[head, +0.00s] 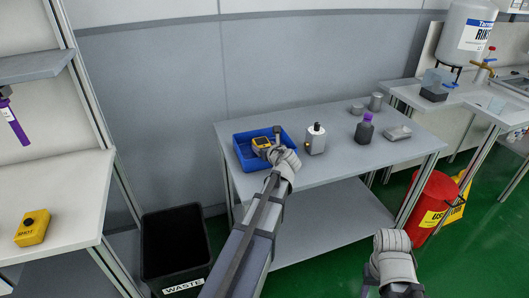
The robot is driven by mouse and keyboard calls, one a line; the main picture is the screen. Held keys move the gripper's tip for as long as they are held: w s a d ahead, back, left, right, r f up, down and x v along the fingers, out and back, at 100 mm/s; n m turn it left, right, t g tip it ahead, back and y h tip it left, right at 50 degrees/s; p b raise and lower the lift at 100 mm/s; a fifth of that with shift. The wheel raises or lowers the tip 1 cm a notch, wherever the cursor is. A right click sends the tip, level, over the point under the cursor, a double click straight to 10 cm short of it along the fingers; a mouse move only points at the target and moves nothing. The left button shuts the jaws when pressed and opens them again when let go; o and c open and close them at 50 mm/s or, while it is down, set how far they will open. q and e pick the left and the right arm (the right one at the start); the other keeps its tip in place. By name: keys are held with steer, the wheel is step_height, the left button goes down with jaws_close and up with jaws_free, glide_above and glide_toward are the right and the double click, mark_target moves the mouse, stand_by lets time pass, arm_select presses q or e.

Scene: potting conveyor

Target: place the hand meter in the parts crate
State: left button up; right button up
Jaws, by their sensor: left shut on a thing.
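The hand meter (261,142) is a small yellow device with a dark face. It is at the blue parts crate (242,163), inside the crate's outline in the head view. I cannot tell whether it touches the crate floor. My left gripper (273,145) reaches over the crate's right part and is shut on the meter; its wrist hides the crate's near right corner. The crate stands at the left end of the grey table.
On the table (330,168), right of the crate, stand a white bottle (316,140), a dark bottle with a purple cap (364,129), a grey block (398,133) and metal cylinders (376,102). A black waste bin (175,245) and a red bin (432,203) stand on the floor.

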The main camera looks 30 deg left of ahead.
arm_select(q)
steer(key=shift+r, duration=0.1)
steer(key=shift+f, duration=0.2)
steer(key=o, duration=1.5)
steer(key=shift+r, duration=0.15)
steer(key=shift+s+d+r, duration=0.1)
steer(key=shift+r, duration=0.1)
steer(key=p+v, duration=0.4)
steer(key=v, duration=0.7)
steer(key=shift+s+d+r+p, duration=0.15)
steer(key=shift+s+d+p, duration=0.1)
steer(key=shift+p, duration=0.15)
